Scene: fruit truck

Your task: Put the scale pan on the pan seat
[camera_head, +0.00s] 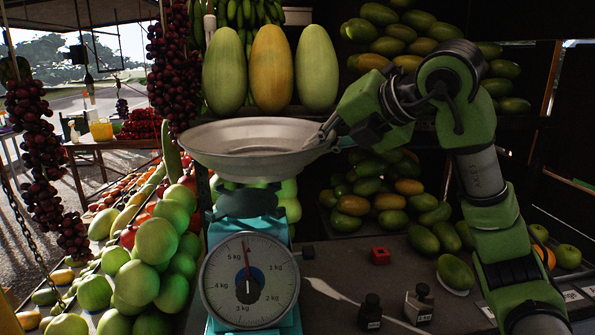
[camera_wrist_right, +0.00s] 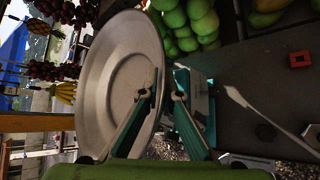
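The scale pan (camera_head: 250,145), a wide shallow grey metal dish, is in the air above the teal scale (camera_head: 290,315) in the head view. My right gripper (camera_head: 325,138) holds it by its right rim. In the right wrist view the rim of the scale pan (camera_wrist_right: 105,75) passes between the two fingers (camera_wrist_right: 163,92), one inside the dish and one outside. The pan seat (camera_head: 248,203), a dark teal piece on top of the scale, is below the pan with a visible gap; the pan partly hides its top. My left gripper is not in view.
Green fruit (camera_head: 155,240) is piled close to the scale's left. Large melons (camera_head: 271,68) stand behind the pan. On the counter to the right are a red block (camera_head: 380,256), a pale flat utensil (camera_head: 335,292) and two dark weights (camera_head: 419,305). Grape bunches (camera_head: 172,75) hang at left.

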